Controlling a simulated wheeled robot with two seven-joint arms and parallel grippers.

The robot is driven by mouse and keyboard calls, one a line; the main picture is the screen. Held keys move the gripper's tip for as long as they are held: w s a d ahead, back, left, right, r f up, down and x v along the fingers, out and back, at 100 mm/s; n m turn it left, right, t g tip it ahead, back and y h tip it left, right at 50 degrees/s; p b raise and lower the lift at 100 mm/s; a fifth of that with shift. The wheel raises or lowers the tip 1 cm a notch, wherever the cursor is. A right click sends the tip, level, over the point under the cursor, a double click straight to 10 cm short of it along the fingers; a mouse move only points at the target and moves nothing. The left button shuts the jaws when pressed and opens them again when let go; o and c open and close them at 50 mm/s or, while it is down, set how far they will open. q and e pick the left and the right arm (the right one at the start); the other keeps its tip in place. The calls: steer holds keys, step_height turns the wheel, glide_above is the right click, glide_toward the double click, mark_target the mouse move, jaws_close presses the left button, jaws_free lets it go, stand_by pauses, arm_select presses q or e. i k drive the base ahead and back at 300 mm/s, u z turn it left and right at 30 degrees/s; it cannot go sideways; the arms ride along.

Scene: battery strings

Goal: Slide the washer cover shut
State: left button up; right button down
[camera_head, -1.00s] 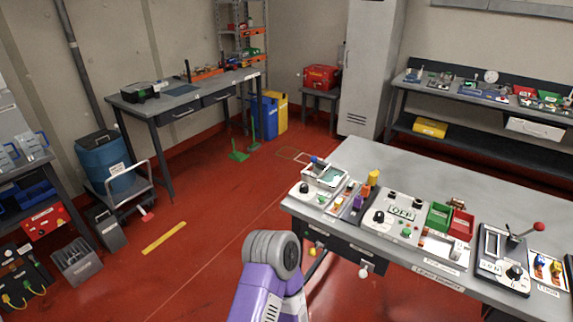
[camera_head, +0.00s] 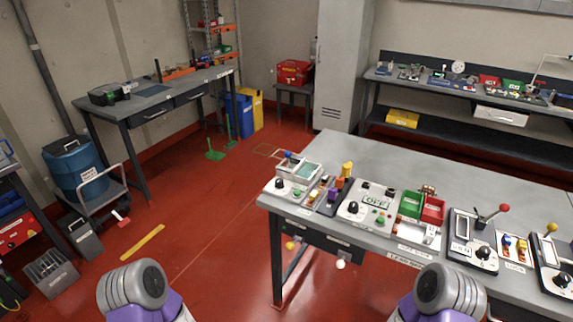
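A small white box-shaped unit (camera_head: 290,166) with a pale green panel (camera_head: 308,170) on top stands at the near left end of the grey workbench (camera_head: 460,178). It may be the washer, but it is too small to be sure or to tell how its cover sits. A white control box (camera_head: 284,188) with a black knob is in front of it. My two purple and grey arms show at the bottom edge, well short of the bench. Neither gripper is in the picture.
Along the bench front stand a panel with a display (camera_head: 375,203), green (camera_head: 412,204) and red (camera_head: 432,210) bins, and a red-knobbed lever unit (camera_head: 474,240). A blue barrel (camera_head: 75,170) stands at the left.

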mark_target(288, 155)
steer(key=u, duration=1.6)
steer(key=i, duration=2.2)
steer(key=z, duration=3.55)
